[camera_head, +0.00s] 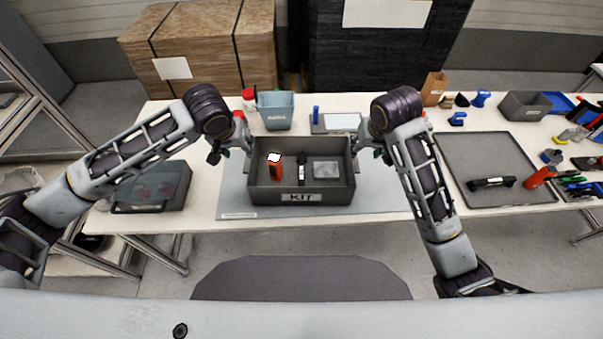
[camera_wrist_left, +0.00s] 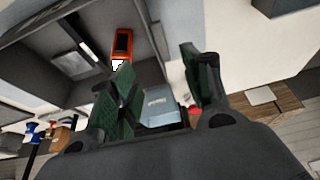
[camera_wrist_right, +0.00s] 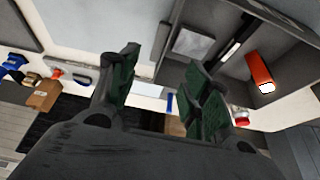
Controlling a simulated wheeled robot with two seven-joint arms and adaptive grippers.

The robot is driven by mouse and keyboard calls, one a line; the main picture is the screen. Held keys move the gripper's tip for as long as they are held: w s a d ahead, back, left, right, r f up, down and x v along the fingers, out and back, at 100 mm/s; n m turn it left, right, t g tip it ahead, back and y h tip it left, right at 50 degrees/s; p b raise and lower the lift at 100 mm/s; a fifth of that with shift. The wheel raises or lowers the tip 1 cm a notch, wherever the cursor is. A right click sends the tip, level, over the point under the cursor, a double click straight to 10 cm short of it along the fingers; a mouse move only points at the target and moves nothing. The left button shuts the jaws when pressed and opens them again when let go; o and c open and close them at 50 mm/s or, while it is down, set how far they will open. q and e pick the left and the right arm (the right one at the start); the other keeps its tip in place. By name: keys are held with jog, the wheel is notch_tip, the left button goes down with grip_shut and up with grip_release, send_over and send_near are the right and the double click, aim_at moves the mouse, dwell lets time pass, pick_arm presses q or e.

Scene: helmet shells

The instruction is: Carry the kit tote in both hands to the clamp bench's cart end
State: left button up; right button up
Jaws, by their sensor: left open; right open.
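The kit tote (camera_head: 302,197), a dark grey open box with a KIT label, sits level on a grey mat on the bench. It holds an orange item (camera_head: 275,167), a black tool (camera_head: 301,168) and a clear packet (camera_head: 326,170). My left gripper (camera_head: 238,147) is open at the tote's left wall. My right gripper (camera_head: 366,146) is open at its right wall.
A blue-grey bin (camera_head: 275,111) stands behind the tote. A dark bin (camera_head: 155,187) sits at the left. A grey tray (camera_head: 487,150) with tools lies to the right, with several loose tools and another bin (camera_head: 524,105) beyond. A bare mat strip (camera_head: 385,195) shows beside the tote.

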aim_at(248, 161)
dwell(0.5)
pick_arm(q)
jog(key=shift+x, duration=6.9)
pick_arm(e)
jog(key=shift+x, duration=6.9)
pick_arm(q)
grip_shut()
pick_arm(e)
grip_shut()
pick_arm(q)
jog(key=shift+r, duration=0.1)
pick_arm(e)
jog(key=shift+w+r, duration=0.1)
jog(key=shift+r, duration=0.05)
